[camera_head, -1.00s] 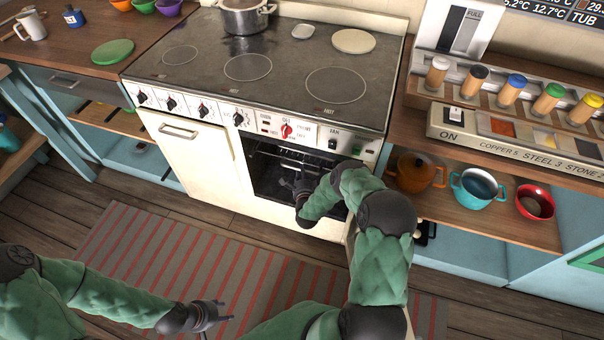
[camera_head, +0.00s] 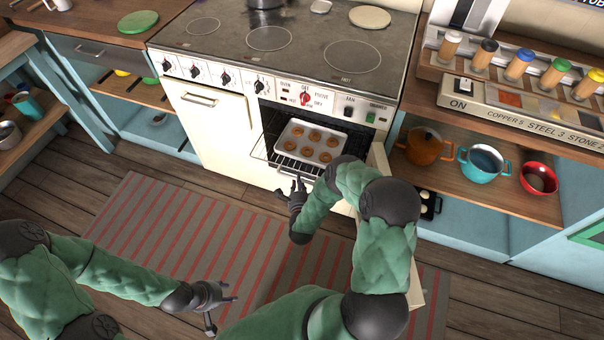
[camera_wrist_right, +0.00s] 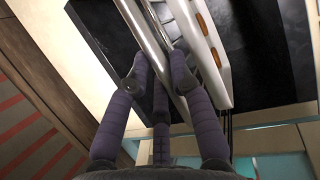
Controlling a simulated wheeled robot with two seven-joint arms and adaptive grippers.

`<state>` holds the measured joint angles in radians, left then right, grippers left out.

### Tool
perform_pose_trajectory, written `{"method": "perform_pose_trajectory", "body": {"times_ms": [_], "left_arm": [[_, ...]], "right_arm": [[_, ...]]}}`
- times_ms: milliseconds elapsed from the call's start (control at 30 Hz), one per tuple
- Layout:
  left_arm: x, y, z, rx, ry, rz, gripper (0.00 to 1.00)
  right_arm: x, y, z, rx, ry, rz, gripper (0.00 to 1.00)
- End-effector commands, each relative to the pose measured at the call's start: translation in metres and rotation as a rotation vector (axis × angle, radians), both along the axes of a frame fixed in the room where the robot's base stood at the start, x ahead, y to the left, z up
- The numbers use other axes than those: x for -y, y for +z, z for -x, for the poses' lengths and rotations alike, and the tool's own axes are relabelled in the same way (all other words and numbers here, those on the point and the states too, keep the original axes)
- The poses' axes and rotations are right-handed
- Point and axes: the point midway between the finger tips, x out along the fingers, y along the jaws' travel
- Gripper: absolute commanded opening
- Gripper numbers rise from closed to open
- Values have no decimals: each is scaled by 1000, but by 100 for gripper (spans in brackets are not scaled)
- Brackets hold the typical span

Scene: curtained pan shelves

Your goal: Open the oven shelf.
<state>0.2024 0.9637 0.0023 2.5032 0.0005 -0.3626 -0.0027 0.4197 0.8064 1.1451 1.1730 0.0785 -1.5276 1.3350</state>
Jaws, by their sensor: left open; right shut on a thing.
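The oven shelf (camera_head: 260,152) is a wire rack that sticks out of the open oven (camera_head: 272,122). A pale tray (camera_head: 284,131) with several brown round biscuits sits on it. My right gripper (camera_head: 299,182) is at the shelf's front edge. In the right wrist view its dark fingers (camera_wrist_right: 160,75) close around the pale front bar of the shelf (camera_wrist_right: 150,35), with the tray (camera_wrist_right: 213,55) just beyond. My left gripper (camera_head: 224,301) is open and empty, low above the rug, well away from the oven.
The oven door (camera_head: 377,160) stands open at the right, partly behind my right arm. A closed white cupboard door (camera_head: 210,130) is to the left. Pots, including an orange one (camera_head: 425,147), stand on the right shelf. The striped rug (camera_head: 150,220) in front is clear.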

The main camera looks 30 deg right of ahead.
Motion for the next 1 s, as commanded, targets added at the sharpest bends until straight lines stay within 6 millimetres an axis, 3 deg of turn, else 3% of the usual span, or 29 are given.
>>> {"method": "perform_pose_trajectory", "body": {"times_ms": [533, 567, 600, 633, 1000], "left_arm": [[0, 1, 0, 0, 0, 0, 43], [0, 1, 0, 0, 0, 0, 43], [0, 1, 0, 0, 0, 0, 43], [0, 1, 0, 0, 0, 0, 43], [0, 1, 0, 0, 0, 0, 43]], "right_arm": [[-8, -1, 7, -2, 1, -2, 0], [-8, -1, 7, -2, 1, -2, 31], [-8, -1, 7, -2, 1, -2, 42], [-8, -1, 7, -2, 1, -2, 47], [-8, 0, 8, -1, 0, 0, 47]]}}
